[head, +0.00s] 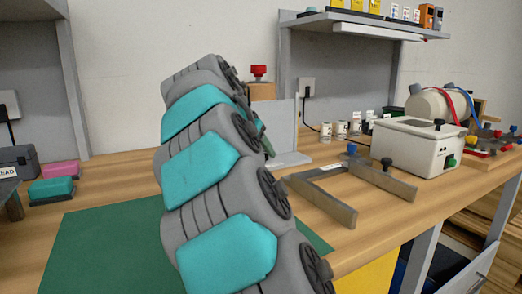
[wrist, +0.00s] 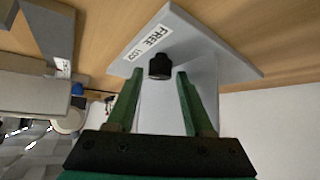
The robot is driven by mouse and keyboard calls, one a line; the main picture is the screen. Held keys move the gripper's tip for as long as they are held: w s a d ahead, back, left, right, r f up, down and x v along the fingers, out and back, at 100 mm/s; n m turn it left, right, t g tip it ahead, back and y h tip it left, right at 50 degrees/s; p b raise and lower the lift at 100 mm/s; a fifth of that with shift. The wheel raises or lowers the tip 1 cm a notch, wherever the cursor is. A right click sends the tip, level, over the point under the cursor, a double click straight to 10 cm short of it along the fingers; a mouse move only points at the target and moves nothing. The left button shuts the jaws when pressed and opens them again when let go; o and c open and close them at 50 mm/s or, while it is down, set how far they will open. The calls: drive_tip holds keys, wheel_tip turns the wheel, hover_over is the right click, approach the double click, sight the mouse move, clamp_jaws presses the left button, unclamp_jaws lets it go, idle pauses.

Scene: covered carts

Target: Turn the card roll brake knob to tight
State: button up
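A black knob (wrist: 160,66) stands out from a light grey panel (wrist: 205,62) in the wrist view. A white label (wrist: 147,42) beside it reads FREE, with smaller print I cannot read surely. My gripper (wrist: 159,76) has two green fingers, spread apart, one on each side of the knob with gaps visible. I cannot tell whether the tips reach past it in depth. In the head view the grey upright panel (head: 284,128) shows behind my arm, which hides the knob and most of my gripper.
A grey angled frame (head: 330,200) lies on the wooden bench right of my arm. A white box (head: 405,148) with a roll behind it stands further right. A red knob (head: 258,70) tops a brown block. A green mat (head: 95,245) lies left.

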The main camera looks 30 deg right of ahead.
drive_tip(key=shift+o, duration=0.9)
drive_tip(key=shift+s+n, duration=0.1)
drive_tip(key=shift+n, duration=0.2)
